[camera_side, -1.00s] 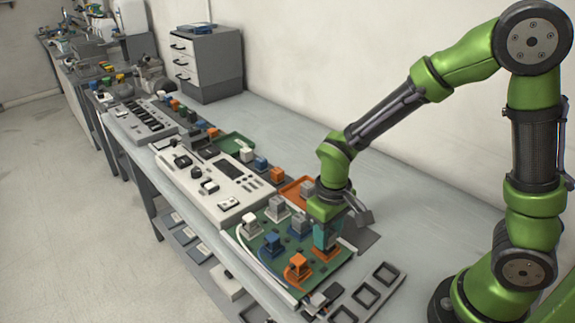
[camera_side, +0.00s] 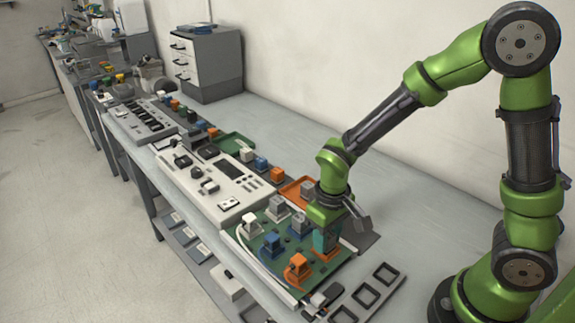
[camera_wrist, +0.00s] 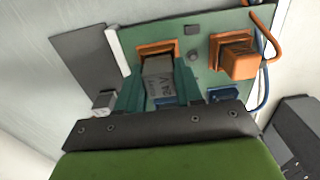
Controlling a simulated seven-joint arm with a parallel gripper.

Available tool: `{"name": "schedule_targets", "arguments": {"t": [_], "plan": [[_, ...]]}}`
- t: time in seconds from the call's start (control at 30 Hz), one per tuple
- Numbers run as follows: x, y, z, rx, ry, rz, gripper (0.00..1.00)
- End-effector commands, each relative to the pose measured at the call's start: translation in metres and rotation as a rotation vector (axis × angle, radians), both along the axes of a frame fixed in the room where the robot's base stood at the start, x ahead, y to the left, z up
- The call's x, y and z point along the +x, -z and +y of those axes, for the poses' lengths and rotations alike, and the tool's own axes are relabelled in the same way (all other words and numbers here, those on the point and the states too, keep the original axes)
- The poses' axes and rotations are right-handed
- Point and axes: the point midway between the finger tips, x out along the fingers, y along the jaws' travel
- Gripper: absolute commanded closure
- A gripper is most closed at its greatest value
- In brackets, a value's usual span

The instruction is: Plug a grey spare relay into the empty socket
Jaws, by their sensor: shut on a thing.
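My gripper (camera_side: 326,240) points down over the right side of the green board (camera_side: 332,268). Its teal fingers are shut on a grey relay (camera_wrist: 158,82) marked 24 V, which shows between them in the wrist view. The relay's far end is at an orange socket (camera_wrist: 157,47), whose rim also shows below the fingers in the side view (camera_side: 325,254). I cannot tell whether the relay is fully seated. An orange relay (camera_side: 298,265) sits in a neighbouring orange socket; it also shows in the wrist view (camera_wrist: 237,62).
Empty dark frames (camera_side: 367,295) lie at the front right. The bench behind the arm is clear.

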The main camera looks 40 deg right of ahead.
Motion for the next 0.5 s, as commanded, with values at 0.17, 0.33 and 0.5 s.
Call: {"name": "schedule_targets", "arguments": {"t": [0.17,0.33,0.5], "plan": [[-0.0001,0.0017,0.0000,0.000,0.000,0.000,0.94],[-0.0002,0.0018,-0.0002,0.000,0.000,0.001,0.46],[-0.0002,0.0017,-0.0002,-0.001,0.000,0.001,0.34]]}}
